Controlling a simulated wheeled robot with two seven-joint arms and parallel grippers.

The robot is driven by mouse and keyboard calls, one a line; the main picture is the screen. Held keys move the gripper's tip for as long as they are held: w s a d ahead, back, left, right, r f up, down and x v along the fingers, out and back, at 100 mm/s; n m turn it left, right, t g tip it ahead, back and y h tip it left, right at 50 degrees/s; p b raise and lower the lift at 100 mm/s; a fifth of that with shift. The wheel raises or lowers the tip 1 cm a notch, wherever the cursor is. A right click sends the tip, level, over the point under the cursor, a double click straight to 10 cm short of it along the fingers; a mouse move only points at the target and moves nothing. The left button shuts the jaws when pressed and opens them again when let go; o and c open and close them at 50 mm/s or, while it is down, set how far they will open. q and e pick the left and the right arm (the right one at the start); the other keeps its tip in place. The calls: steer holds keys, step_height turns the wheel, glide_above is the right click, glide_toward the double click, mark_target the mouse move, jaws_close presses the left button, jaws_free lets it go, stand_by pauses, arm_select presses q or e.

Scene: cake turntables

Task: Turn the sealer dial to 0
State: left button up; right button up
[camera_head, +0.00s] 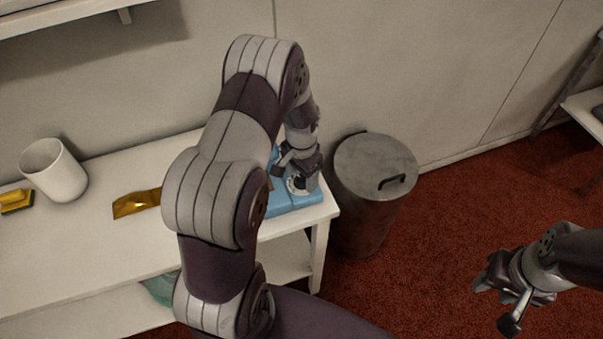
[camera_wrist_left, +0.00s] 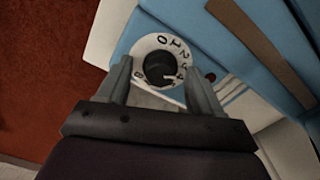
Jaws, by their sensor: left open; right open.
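The sealer (camera_head: 285,203) is a light blue box at the right end of the white table, partly hidden behind my left arm. Its blue top also shows in the left wrist view (camera_wrist_left: 220,45). The dial (camera_wrist_left: 158,66) is a dark knob on a white numbered disc. Its white pointer mark points right and slightly down, near what looks like the 4; the 0 is at the top of the disc. My left gripper (camera_head: 298,183) is open over the dial, with one finger on each side of the knob; contact cannot be told. My right gripper (camera_head: 499,300) is open and empty above the red floor.
The white table (camera_head: 95,240) also bears a white cup (camera_head: 55,172), a yellow sponge (camera_head: 15,201) and a golden packet (camera_head: 135,204). A grey lidded bin (camera_head: 375,170) stands just right of the table. A brown strip (camera_wrist_left: 260,48) runs along the sealer.

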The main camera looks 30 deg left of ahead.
arm_select(q)
steer(key=c, duration=1.1)
steer(key=shift+o, duration=0.2)
steer(key=shift+n, duration=0.3)
steer(key=n+p, duration=0.1)
steer(key=n, duration=0.1)
steer(key=shift+r+n, duration=0.1)
steer(key=shift+n, duration=0.3)
steer(key=n+p, duration=0.1)
steer(key=n, duration=0.4)
steer(key=n+p, duration=0.1)
steer(key=n, duration=0.3)
steer(key=shift+w+n, duration=0.1)
steer(key=shift+n, duration=0.3)
steer(key=shift+n+p, duration=0.35)
steer(key=shift+n, duration=1.95)
